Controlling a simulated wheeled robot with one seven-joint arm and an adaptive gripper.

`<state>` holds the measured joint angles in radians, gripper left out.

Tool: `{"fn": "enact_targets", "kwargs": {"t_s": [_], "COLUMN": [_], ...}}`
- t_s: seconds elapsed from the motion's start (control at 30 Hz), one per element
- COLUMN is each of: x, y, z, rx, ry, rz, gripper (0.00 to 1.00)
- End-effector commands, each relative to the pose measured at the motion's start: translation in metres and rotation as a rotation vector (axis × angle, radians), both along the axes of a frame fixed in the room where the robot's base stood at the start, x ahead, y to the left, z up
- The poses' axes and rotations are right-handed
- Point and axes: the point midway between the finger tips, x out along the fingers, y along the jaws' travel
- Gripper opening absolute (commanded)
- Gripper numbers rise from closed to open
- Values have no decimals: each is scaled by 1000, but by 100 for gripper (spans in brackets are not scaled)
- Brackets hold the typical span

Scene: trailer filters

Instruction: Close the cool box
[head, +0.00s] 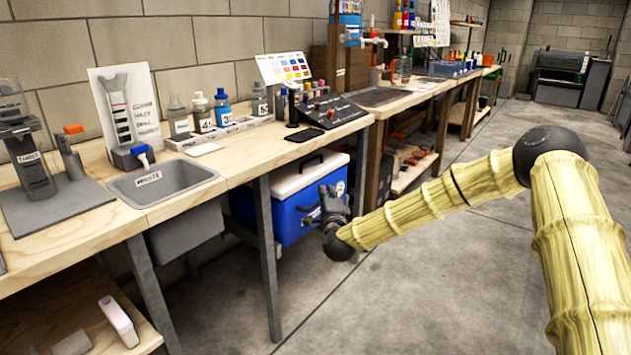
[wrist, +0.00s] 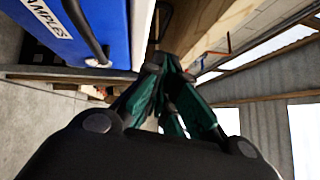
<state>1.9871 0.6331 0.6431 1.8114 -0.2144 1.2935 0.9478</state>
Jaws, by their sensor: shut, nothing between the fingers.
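The cool box (head: 290,212) is blue with a white lid (head: 308,172) and sits under the workbench in the head view. The lid lies over the top of the box; I cannot tell whether it is fully down. My gripper (head: 326,196) is in front of the box's right part and covers some of its front. In the wrist view, the box's blue side (wrist: 95,14) fills the upper left, with a white label ending in "AMPLES" and a black handle. My gripper (wrist: 162,64) is shut and empty there, just beside the white edge (wrist: 143,30). Any contact is unclear.
The workbench top (head: 235,165) overhangs the box, and a metal leg (head: 267,260) stands at its front left. A sink (head: 165,185), bottles and a dark control panel (head: 328,112) are on the bench. The concrete floor (head: 420,290) in front is clear.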

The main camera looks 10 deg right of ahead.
Motion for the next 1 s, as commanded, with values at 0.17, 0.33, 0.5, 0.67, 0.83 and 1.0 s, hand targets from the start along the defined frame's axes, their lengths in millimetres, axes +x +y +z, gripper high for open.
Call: {"fn": "enact_targets", "kwargs": {"t_s": [0.17, 0.33, 0.5, 0.67, 0.83, 1.0], "x": [17, 44, 72, 97, 114, 124], "y": [-2, -4, -8, -12, 3, 10], "z": [2, 4, 8, 11, 15, 19], "rx": [1, -1, -2, -2, -1, -2], "ry": [-3, -2, -1, 0, 1, 1], "rz": [-1, 1, 1, 0, 2, 2], "gripper": [0, 0, 0, 0, 0, 0]}}
